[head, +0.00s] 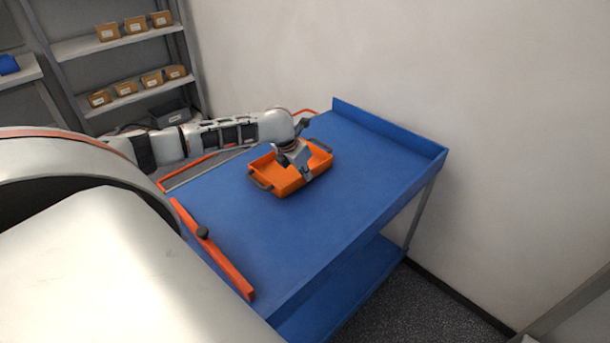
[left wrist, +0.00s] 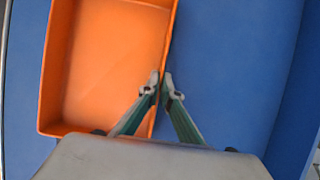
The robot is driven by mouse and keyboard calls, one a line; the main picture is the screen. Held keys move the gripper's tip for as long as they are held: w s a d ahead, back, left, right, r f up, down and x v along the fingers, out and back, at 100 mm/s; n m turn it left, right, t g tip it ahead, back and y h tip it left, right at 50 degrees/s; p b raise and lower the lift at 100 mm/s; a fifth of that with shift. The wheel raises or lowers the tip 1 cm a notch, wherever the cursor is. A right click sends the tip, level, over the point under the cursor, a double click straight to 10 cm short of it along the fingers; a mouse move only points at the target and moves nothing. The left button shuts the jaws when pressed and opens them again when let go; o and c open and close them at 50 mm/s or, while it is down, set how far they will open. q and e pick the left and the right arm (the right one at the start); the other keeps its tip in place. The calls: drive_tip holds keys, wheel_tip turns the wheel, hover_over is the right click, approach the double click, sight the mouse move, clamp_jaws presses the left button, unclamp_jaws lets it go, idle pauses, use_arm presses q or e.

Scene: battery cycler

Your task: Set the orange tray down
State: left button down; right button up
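The orange tray (head: 286,187) is an empty, shallow box with dark handles at its ends. It is level, at or very near the top of the blue cart (head: 345,205); I cannot tell whether a small gap is left under it. My left gripper (head: 307,176) comes down over the tray's near right side. In the left wrist view the fingertips of the left gripper (left wrist: 163,84) are close together, one on each side of the wall of the tray (left wrist: 110,60), pinching it. The tray's inside looks bare. My right gripper is not in view.
The cart has a raised blue lip (head: 390,128) at the back and an orange-red bar (head: 215,250) with a dark knob at the left edge. The cart top is clear in front and right of the tray. Shelves (head: 130,95) with small brown boxes stand at back left.

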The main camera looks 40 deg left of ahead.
use_arm(q)
drive_tip(key=c, duration=2.3)
unclamp_jaws()
drive_tip(key=shift+s+f, duration=0.1)
drive_tip(key=shift+f, duration=0.05)
drive_tip(key=p+v, duration=0.1)
drive_tip(key=v, duration=1.1)
